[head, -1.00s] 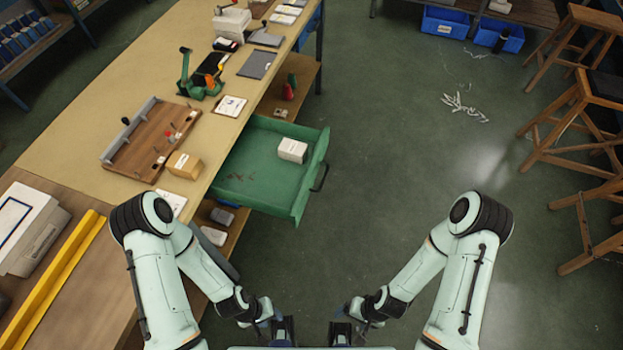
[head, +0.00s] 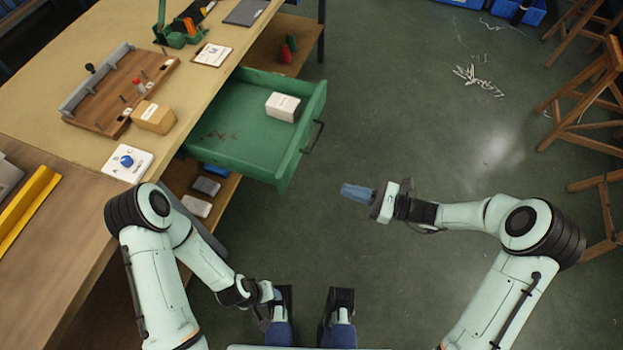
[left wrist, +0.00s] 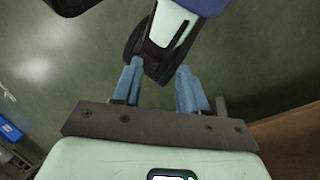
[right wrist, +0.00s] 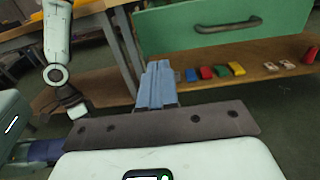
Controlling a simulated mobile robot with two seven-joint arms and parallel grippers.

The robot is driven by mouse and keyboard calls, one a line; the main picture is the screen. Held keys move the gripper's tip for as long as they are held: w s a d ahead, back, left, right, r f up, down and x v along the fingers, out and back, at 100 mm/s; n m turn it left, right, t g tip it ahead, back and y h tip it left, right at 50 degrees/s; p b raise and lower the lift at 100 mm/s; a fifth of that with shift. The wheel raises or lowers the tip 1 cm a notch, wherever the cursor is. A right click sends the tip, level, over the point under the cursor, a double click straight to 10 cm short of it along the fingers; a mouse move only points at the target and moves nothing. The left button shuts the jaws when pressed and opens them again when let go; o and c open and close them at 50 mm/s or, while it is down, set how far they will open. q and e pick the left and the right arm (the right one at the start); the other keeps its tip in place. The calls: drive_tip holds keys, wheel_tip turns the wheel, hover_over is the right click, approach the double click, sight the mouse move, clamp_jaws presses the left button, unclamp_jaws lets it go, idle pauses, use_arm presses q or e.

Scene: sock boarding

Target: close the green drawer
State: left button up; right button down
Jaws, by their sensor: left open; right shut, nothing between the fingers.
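The green drawer (head: 238,138) is pulled out from the side of the workbench, with a white box (head: 283,106) and some small dark bits inside. Its dark handle (head: 313,137) is on the front panel. In the right wrist view the drawer front (right wrist: 185,32) and handle (right wrist: 229,24) show at the top, ahead of the fingers. My right gripper (head: 357,192) is shut and empty, below and to the right of the handle, apart from it. Its blue fingers (right wrist: 157,85) are together. My left gripper (left wrist: 157,85) is open and empty, low near my base.
A wooden shelf (right wrist: 205,85) under the drawer holds several coloured blocks. The bench top (head: 60,110) carries a wooden board fixture (head: 115,95) and a cardboard box (head: 153,117). Wooden stools (head: 590,110) stand at the right. The floor in front of the drawer is clear.

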sight(289, 172)
use_arm(q)
drive_tip(key=w+f+b, duration=0.1)
drive_tip(key=w+a+f+t, duration=0.1)
drive_tip(key=shift+w+a+b, duration=0.15)
drive_tip(key=shift+w+b, duration=0.2)
use_arm(e)
drive_tip(key=x, duration=1.4)
drive_tip(key=shift+r, duration=0.1)
